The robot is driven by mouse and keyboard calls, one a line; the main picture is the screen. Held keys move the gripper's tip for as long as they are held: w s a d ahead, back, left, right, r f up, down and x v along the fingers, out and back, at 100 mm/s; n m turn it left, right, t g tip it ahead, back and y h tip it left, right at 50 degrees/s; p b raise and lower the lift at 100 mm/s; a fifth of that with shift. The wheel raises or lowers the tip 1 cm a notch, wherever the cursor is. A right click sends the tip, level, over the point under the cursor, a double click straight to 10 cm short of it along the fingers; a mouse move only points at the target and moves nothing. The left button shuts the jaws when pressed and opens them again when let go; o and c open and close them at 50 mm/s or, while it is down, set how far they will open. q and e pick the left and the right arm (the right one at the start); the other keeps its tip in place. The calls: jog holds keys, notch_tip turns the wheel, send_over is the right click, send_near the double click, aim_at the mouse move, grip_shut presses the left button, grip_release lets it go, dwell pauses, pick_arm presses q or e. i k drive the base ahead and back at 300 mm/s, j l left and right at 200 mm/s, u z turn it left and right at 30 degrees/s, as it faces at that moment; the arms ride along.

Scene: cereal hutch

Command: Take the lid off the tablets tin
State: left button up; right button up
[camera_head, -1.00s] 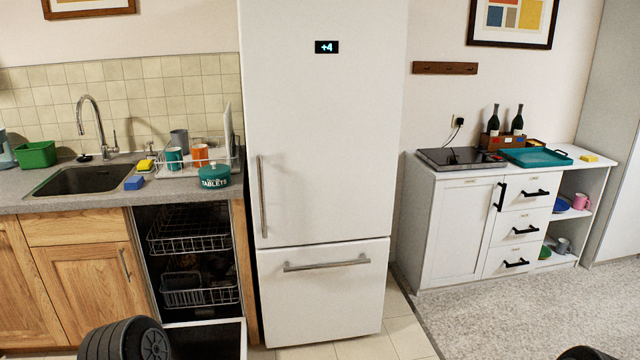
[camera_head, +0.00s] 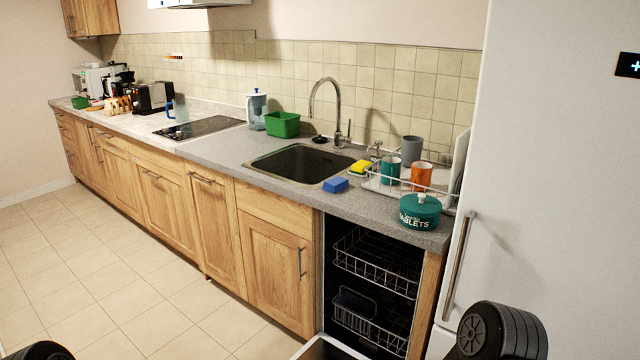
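The tablets tin (camera_head: 419,214) is a round teal tin with white "TABLETS" lettering. It stands upright near the right end of the grey counter, beside the fridge and in front of the dish rack. Its teal lid (camera_head: 421,200) with a pale knob is on top. Dark rounded parts of my arms show at the bottom left corner and bottom right, well apart from the tin. Neither gripper's fingers are in view.
The dishwasher (camera_head: 372,275) below the tin stands open, its door lowered into the floor space. A dish rack (camera_head: 385,186) with teal and orange mugs is behind the tin. A blue sponge (camera_head: 335,184) lies by the sink (camera_head: 297,165). The fridge (camera_head: 540,170) borders the right. Floor at left is clear.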

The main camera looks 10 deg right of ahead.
aim_at(423, 204)
jog(key=i+l+u, duration=0.1)
jog(key=l+u, duration=0.35)
jog(key=l, duration=0.4)
jog(key=l+u, duration=0.45)
jog(key=l, duration=0.4)
